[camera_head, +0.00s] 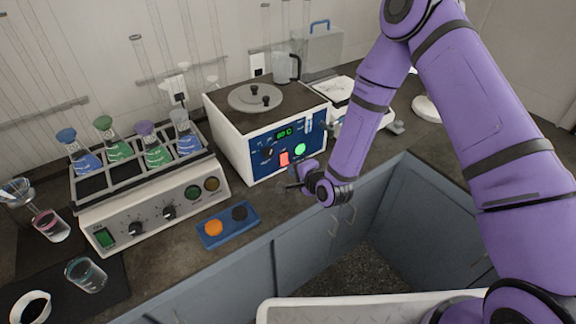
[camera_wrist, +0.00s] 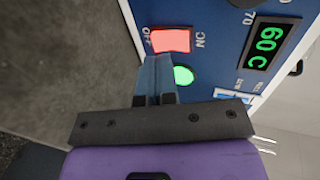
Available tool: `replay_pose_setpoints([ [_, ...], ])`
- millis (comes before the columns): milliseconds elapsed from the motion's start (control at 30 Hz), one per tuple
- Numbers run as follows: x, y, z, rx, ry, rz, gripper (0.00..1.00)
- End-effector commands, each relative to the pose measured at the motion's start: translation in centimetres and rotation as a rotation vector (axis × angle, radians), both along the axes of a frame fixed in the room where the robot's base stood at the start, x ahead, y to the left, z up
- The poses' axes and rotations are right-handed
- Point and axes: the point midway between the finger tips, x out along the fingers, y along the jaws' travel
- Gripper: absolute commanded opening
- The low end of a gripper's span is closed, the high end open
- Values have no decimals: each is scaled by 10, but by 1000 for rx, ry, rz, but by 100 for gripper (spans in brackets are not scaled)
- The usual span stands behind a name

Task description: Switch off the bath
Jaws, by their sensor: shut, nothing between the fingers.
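The bath (camera_head: 228,131) is a white box with a dark top, a round grey lid and a blue front panel. Its display (camera_head: 284,133) glows green and reads 60 C in the wrist view (camera_wrist: 266,47). A red rocker switch (camera_head: 284,158) is lit on the panel; in the wrist view the switch (camera_wrist: 171,40) sits between OFF and ON lettering. A round green lamp (camera_head: 300,149) beside it is lit. My gripper (camera_head: 291,186) is shut and empty, just in front of the panel below the switch. In the wrist view its fingertips (camera_wrist: 156,62) appear close to the switch; contact cannot be told.
A shaker (camera_head: 150,206) with several flasks of coloured liquid stands left of the bath. A blue tray (camera_head: 226,231) with an orange and a black round piece lies in front. Beakers (camera_head: 86,275) stand at the front left. Bare bench lies between bath and front edge.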

Motion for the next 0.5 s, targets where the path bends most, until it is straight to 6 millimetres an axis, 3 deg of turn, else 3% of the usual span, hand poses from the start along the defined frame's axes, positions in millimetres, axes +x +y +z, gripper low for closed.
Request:
replay_pose_setpoints([
  [200, 22, 16, -10, 0, -1, 0, 0],
  [500, 31, 21, -14, 1, 1, 0, 0],
])
